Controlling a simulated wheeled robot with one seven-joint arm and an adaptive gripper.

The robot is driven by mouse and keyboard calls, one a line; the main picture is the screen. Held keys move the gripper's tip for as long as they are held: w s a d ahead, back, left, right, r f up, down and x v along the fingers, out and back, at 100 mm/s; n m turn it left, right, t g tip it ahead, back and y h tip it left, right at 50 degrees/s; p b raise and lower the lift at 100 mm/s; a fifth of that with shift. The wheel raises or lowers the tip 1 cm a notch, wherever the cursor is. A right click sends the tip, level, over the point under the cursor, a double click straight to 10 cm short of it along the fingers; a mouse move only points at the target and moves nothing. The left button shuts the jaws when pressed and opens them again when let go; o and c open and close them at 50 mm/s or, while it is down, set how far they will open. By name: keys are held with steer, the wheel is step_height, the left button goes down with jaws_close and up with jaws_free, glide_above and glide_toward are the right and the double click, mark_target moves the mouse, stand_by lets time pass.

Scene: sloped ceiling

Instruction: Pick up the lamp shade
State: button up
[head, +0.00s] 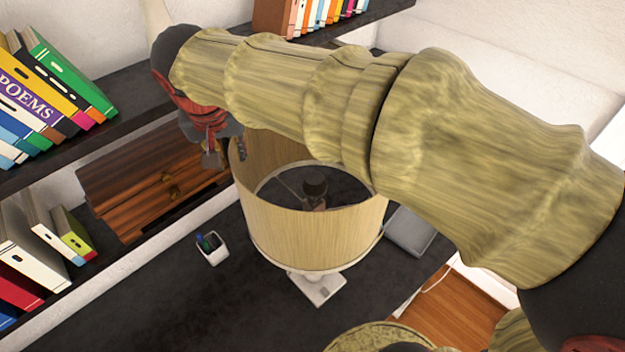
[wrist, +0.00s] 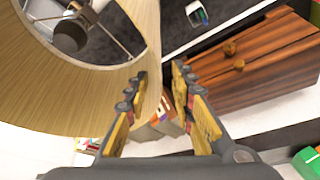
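The lamp shade (head: 310,232) is a tan, open-topped drum on a lamp whose white base (head: 320,288) stands on the dark desk. The dark bulb and wire frame (head: 314,188) show inside it. My gripper (head: 226,157) points down at the shade's far left rim, partly in front of it. In the wrist view the shade (wrist: 35,95) fills the left side. My gripper (wrist: 159,75) is open there, and a strip of the shade's wall shows between its fingers, nearer the left one. I cannot tell whether either finger touches it.
A brown wooden drawer box (head: 150,185) stands left of the gripper. A white pen cup (head: 212,248) is left of the lamp, and a grey flat object (head: 410,231) is right of it. Shelves with books (head: 45,90) line the left. The desk's front left is clear.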

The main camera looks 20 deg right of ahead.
mark_target(234, 166)
steer(key=p+x, duration=0.1)
steer(key=x, duration=0.5)
steer(key=shift+f, duration=0.3)
steer(key=shift+c, duration=0.9)
steer(key=c, duration=0.4)
jaws_close()
